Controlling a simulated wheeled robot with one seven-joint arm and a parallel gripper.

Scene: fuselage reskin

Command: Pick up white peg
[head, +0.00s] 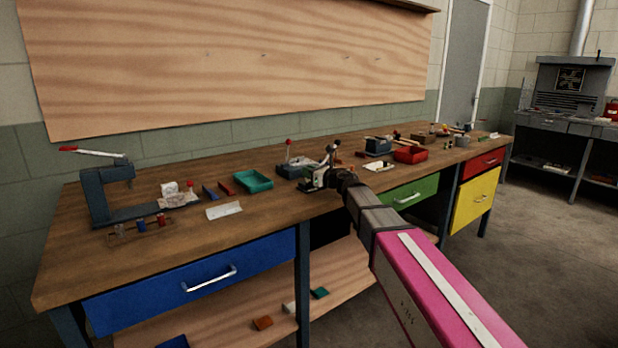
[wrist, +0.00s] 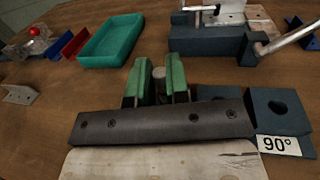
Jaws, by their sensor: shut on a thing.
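In the wrist view, my gripper (wrist: 161,84) shows as two green fingers close together. Between them is a small pale, greyish round-topped peg (wrist: 158,73), which I take as the white peg. The fingers are shut on it. Its lower part is hidden behind a dark bar. In the head view, my arm reaches over the bench's front edge and the gripper end is small beside a fixture; the peg cannot be made out there.
A dark bar (wrist: 150,127) with screws and a block (wrist: 280,113) by a "90°" label lie close to the fingers. A teal tray (wrist: 112,40) is at the upper left. The wooden bench (head: 130,262) also carries a red bin (head: 410,155) and a blue-grey press (head: 95,195).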

